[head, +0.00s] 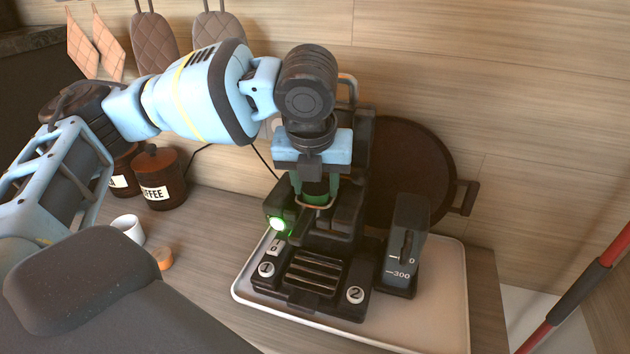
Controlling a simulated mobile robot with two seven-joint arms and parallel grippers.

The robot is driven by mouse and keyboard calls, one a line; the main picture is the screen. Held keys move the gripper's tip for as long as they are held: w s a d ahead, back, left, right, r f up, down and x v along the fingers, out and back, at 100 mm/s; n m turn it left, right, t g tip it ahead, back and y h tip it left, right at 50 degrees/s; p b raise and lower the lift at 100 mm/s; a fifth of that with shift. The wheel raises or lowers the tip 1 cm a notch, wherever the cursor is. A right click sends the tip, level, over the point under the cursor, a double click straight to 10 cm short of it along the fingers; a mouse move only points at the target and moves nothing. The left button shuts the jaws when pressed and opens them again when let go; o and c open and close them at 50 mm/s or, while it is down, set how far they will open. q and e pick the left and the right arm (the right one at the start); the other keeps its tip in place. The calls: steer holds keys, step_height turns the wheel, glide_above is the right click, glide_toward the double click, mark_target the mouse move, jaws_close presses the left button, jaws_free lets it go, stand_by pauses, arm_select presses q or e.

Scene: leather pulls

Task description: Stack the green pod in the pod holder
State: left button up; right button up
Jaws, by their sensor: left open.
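My left gripper (315,194) points down over the front of the black coffee machine (343,222). Its jaws are open, with a finger on each side of a dark green piece that looks like the green pod (315,187). That piece sits at a copper-coloured wire loop on the machine, which looks like the pod holder (318,207). The gripper covers much of this spot, so how deep the pod sits is hidden. My right gripper is out of view.
The machine stands on a pale tray (440,310), with buttons and a lit green light (277,223). A grey water container (405,245) is at its right. A round dark board (400,165) leans behind. A white cup (128,228), an orange pod (163,258) and a coffee jar (158,178) stand left.

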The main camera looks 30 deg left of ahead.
arm_select(q)
steer(key=shift+s, duration=0.1)
steer(key=v, duration=1.2)
steer(key=shift+r, duration=0.25)
